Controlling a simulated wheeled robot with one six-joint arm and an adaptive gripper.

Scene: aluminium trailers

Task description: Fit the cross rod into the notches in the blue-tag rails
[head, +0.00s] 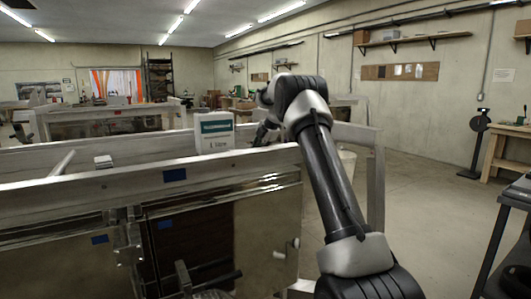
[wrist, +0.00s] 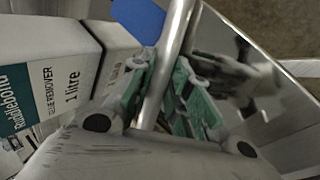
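In the wrist view the fingers of my gripper (wrist: 165,60), with green pads, close on both sides of a smooth grey metal rod, the cross rod (wrist: 177,25). It runs up the picture between them; its ends are not clear. A blue tag (wrist: 138,18) shows just left of the rod. In the head view the near aluminium rail (head: 120,188) bears a blue tag (head: 174,175). My gripper (head: 265,132) is behind this rail, partly hidden by my arm and small. I cannot make out the rod there, nor any notches.
A white and teal glue remover carton (head: 215,132) stands right beside my gripper; it fills the left of the wrist view (wrist: 50,75). A pale rod (head: 62,163) slants near the left end of the rail. Shiny panels (head: 268,235) hang below.

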